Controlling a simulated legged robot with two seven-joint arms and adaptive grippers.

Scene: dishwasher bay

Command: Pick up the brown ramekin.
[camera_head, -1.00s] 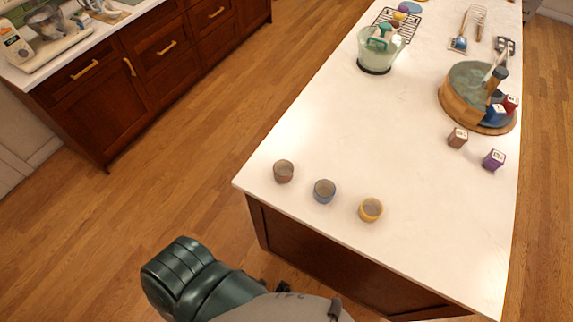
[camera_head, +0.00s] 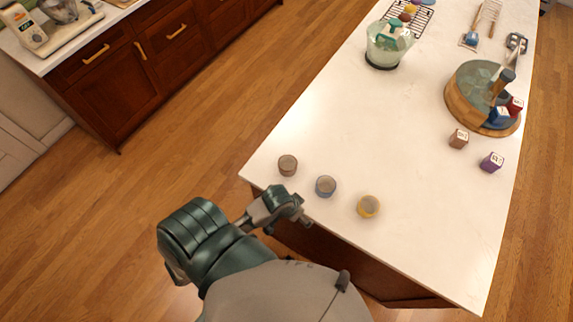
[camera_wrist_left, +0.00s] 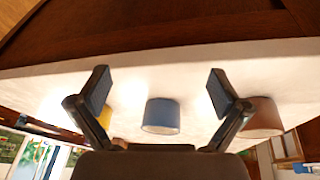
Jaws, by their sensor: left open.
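The brown ramekin (camera_head: 287,165) stands upright on the white island counter near its left corner. It also shows at the right in the left wrist view (camera_wrist_left: 264,118), beyond and partly behind one finger. The blue ramekin (camera_head: 326,186) is to its right and shows between the fingers in the left wrist view (camera_wrist_left: 161,116). The yellow ramekin (camera_head: 368,206) is farther right. My left gripper (camera_head: 302,210) is at the counter's near edge, just below the brown and blue ramekins in the head view. Its fingers (camera_wrist_left: 160,92) are open with nothing held. My right gripper is out of view.
The counter (camera_head: 340,120) is clear behind the ramekins. Farther back are a blender-like jug (camera_head: 388,45), a round wooden-sided basin (camera_head: 470,97), a brown box (camera_head: 458,139) and a purple box (camera_head: 491,162). The wooden floor (camera_head: 200,130) is open at left.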

